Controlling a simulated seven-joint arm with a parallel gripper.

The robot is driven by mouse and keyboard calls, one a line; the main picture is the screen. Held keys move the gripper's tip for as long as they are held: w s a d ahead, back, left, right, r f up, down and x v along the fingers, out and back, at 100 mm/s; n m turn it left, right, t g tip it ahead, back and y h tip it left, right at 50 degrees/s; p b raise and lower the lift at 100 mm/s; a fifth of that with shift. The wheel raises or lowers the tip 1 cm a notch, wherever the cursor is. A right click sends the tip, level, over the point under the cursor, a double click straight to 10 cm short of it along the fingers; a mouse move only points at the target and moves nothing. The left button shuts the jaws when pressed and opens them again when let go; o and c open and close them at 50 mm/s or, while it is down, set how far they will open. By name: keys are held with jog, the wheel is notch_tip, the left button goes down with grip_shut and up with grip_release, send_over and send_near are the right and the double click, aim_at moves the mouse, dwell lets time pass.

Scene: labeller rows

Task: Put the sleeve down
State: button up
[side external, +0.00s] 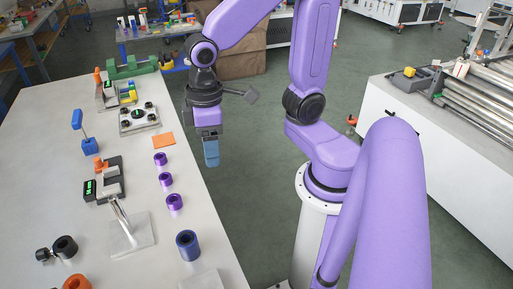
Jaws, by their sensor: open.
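Three small purple sleeves, the nearest of them (175,202), stand in a row near the right edge of the white table. A larger dark blue sleeve (187,245) stands upright closer to the camera, by the same edge. I cannot tell which one the task means. My gripper (212,160) points down with blue fingers and is open. No sleeve shows in it. It hangs raised, to the right of the purple sleeves in the picture, against the floor beyond the table edge. The gap between its fingers is hidden from this angle.
The table (40,170) also holds a clear plate with a metal post (128,235), a grey fixture with a green display (103,185), an orange square (163,141), a black ring (65,247) and an orange ring (77,283). A white conveyor cabinet (430,140) stands right.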

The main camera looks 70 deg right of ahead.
jog(key=s+d+n, duration=0.2)
jog(key=s+n, duration=0.3)
jog(key=s, duration=0.4)
jog(key=shift+s+d+f+n, duration=0.25)
jog(key=shift+d+f+n, duration=0.05)
jog(key=shift+d+f, duration=0.05)
jog(key=shift+o, duration=0.3)
jog(key=shift+w, duration=0.1)
dwell(0.3)
jog(key=n, duration=1.4)
send_over(177, 205)
jog(key=w+d, duration=0.1)
jog(key=w, duration=0.1)
notch_tip(177, 205, down, 6)
jog(key=r, duration=0.1)
jog(key=shift+s+f, duration=0.2)
jog(key=shift+f, duration=4.55)
jog(key=shift+d, duration=0.1)
jog(key=shift+c, duration=0.3)
